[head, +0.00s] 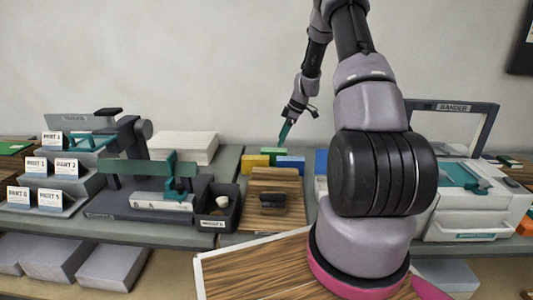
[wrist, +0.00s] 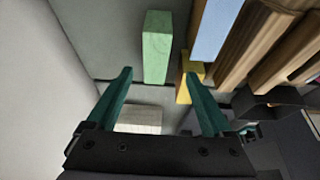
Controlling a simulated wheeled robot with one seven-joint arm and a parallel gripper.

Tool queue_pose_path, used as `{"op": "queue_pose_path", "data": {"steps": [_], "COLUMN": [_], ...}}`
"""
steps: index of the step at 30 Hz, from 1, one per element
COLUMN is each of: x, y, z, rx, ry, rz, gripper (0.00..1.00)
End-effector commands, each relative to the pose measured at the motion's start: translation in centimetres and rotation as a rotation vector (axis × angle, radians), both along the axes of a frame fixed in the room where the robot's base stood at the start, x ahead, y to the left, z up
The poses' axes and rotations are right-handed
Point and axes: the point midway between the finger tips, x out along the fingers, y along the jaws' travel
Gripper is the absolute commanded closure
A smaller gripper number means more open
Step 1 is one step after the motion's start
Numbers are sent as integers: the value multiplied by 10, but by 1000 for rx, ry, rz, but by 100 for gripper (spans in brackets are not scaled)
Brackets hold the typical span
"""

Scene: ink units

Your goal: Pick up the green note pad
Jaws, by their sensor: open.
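The green note pad (head: 272,151) stands at the back of the counter, behind a yellow pad (head: 255,161) and a blue pad (head: 290,163). In the wrist view the green note pad (wrist: 157,45) shows as an upright block just beyond the fingertips, roughly centred between them. My gripper (head: 284,135) is above and close to the green note pad in the head view. In the wrist view my gripper (wrist: 159,74) has its teal fingers spread with nothing held between them. The yellow pad (wrist: 185,82) is near the right fingertip, and the blue pad (wrist: 215,30) is further right.
A wooden rack with a dark handle (head: 272,202) stands in front of the pads. A dark bin (head: 218,207) and a white paper stack (head: 183,147) are to the left. A white machine (head: 470,205) is to the right. The wall is close behind.

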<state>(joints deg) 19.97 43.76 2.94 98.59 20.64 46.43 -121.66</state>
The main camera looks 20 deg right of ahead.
Motion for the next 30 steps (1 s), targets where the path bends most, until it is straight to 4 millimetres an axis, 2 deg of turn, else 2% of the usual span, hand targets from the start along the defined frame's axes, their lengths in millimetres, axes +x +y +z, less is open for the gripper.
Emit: {"op": "queue_pose_path", "data": {"steps": [9, 16, 24, 30], "x": [7, 11, 21, 23], "y": [15, 22, 36, 37], "z": [-44, -60, -95, -101], "rx": [0, 0, 0, 0], "ry": [1, 1, 3, 0], "rz": [8, 9, 7, 6], "gripper": [15, 15, 15, 15]}}
